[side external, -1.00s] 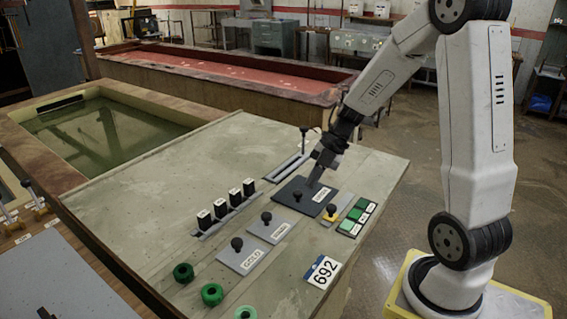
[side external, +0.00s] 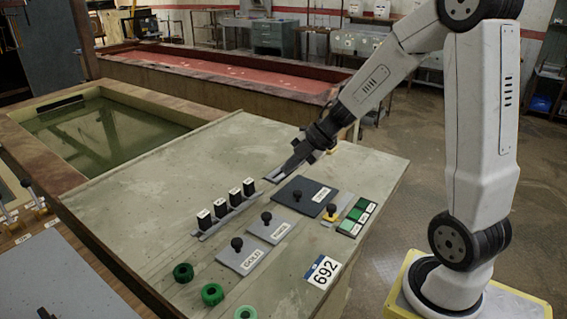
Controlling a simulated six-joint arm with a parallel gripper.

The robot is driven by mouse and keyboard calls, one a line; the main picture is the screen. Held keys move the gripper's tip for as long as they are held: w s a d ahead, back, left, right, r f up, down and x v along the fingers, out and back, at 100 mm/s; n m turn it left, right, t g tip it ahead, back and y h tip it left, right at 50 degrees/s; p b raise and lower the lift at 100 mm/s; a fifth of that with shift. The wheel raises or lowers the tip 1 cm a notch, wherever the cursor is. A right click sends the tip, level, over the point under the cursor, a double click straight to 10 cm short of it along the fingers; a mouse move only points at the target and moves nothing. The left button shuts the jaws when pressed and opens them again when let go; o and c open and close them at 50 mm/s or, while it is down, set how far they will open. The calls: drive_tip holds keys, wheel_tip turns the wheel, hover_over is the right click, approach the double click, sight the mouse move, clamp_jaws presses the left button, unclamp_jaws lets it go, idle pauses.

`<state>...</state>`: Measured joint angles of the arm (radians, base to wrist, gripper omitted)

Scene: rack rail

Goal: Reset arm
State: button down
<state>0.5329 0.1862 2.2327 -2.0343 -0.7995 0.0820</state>
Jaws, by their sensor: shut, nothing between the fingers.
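My gripper (side external: 272,180) is shut and empty. In the side view its tips appear near the right end of the row of black blocks, over the far part of the grey panel (side external: 150,200). I cannot tell how high the tips are above the panel. A dark plate (side external: 286,187) with a black knob (side external: 297,196) and a white label lies just in front of the gripper. My forearm hides part of the panel's far right edge, and the slotted rail seen there is now mostly covered.
Several upright black blocks (side external: 235,197) stand in a rail. Two grey knobbed plates (side external: 241,257) lie in front. Green rings (side external: 212,294) are at the near edge. The panel's left part is clear.

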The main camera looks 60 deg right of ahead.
drive_tip(key=s+a+f+m+g+h, duration=0.1)
drive_tip(key=s+a+f+m+h, duration=0.1)
drive_tip(key=m, duration=0.4)
drive_tip(key=s+a+f+m+g+h, duration=0.1)
drive_tip(key=s+a+f+m+h, duration=0.1)
drive_tip(key=m, duration=0.4)
drive_tip(key=s+a+f+m+g+h, duration=0.1)
drive_tip(key=s+a+f+m, duration=0.1)
drive_tip(key=s+a+m, duration=0.2)
drive_tip(key=shift+s+a+f+m+h, duration=0.15)
drive_tip(key=shift+s+m+h, duration=0.1)
drive_tip(key=shift+m, duration=0.5)
drive_tip(key=shift+s+a+r+m+h, duration=0.15)
drive_tip(key=shift+s+m, duration=0.1)
drive_tip(key=shift+m, duration=0.5)
drive_tip(key=shift+s+a+f+g, duration=0.25)
drive_tip(key=shift+s+a+g, duration=0.05)
drive_tip(key=shift+s+g, duration=0.15)
